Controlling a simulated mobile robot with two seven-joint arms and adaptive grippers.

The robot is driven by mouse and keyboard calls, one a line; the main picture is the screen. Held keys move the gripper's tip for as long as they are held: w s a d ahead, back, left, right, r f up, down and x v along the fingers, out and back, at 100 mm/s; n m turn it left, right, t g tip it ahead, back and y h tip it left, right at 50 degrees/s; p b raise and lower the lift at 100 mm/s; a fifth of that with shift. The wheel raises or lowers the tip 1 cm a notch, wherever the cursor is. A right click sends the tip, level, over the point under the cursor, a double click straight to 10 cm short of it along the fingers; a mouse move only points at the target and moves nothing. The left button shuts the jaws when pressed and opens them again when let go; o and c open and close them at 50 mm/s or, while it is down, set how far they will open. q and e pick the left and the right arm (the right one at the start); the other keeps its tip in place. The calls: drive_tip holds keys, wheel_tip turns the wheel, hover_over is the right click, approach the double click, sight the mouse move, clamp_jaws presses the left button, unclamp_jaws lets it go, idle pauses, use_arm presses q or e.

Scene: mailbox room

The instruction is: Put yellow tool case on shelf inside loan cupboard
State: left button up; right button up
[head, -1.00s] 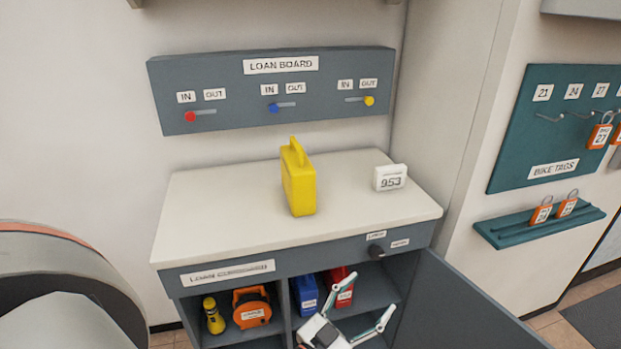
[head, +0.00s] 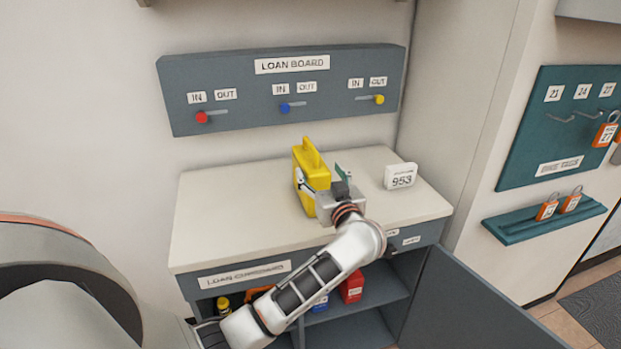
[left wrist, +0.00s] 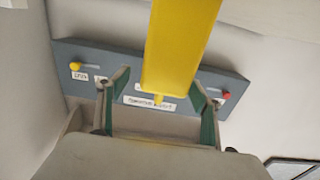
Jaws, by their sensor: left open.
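The yellow tool case (head: 308,160) stands upright on the cupboard's white top. My left gripper (head: 322,182) is open at the case's front right side, with a finger toward either side of it. In the left wrist view the case (left wrist: 180,45) shows between and beyond the two open fingers (left wrist: 161,82); I cannot tell whether they touch it. The loan cupboard (head: 188,285) is below, with its door (head: 470,310) swung open to the right. Its inner shelf (head: 378,290) is partly hidden by my left arm. My right gripper is not in view.
A red box (head: 352,288) and a blue box (head: 320,304) stand inside the cupboard, with bare shelf to the red box's right. A white 953 sign (head: 401,177) stands right of the case. The loan board (head: 240,108) is on the wall behind.

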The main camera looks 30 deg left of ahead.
sight(306, 149)
use_arm(q)
drive_tip(key=x, duration=0.7)
drive_tip(key=shift+a+r, duration=0.25)
drive_tip(key=shift+a, duration=0.15)
clamp_jaws()
drive_tip(key=shift+r, duration=0.15)
